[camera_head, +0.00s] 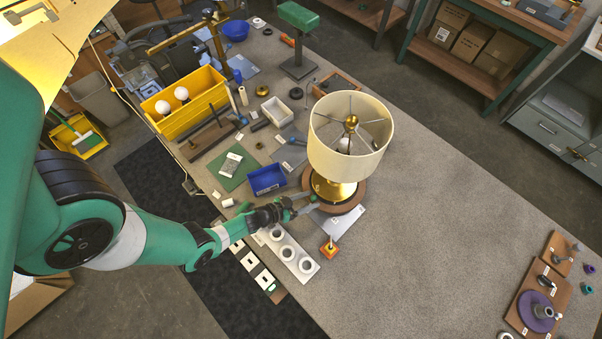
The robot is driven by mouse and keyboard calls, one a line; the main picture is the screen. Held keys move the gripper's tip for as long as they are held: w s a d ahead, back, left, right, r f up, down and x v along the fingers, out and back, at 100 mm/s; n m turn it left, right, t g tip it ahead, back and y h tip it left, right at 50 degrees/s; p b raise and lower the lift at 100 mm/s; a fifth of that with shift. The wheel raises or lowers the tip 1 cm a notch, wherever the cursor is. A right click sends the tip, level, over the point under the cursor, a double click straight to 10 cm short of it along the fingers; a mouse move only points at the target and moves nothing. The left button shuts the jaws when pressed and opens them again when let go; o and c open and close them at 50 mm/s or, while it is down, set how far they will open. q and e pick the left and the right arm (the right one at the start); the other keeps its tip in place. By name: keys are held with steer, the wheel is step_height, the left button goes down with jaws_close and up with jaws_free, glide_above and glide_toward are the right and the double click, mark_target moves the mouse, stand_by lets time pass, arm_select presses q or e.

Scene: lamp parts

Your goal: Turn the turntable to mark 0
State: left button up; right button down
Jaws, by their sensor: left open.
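The turntable (352,203) is a round brown wooden disc on the grey worktop, near the middle of the head view. A lamp with a cream drum shade (345,163) and a brass base (333,190) stands upright on it. The shade hides the far part of the disc. My left gripper (309,203) is open at the near left edge of the turntable. I cannot tell whether a finger touches the rim. I cannot read any marks on the turntable. My right gripper is not in view.
A blue bin (267,180) stands just left of the turntable. A white holder with round sockets (289,255) and an orange piece (329,249) lie in front. A grey plate (345,222) lies by the disc. A yellow bin (190,110) stands farther back.

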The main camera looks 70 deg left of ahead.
arm_select(q)
steer(key=p+v, duration=0.5)
steer(key=v, duration=0.6)
steer(key=shift+s, duration=0.2)
steer(key=shift+r, duration=0.1)
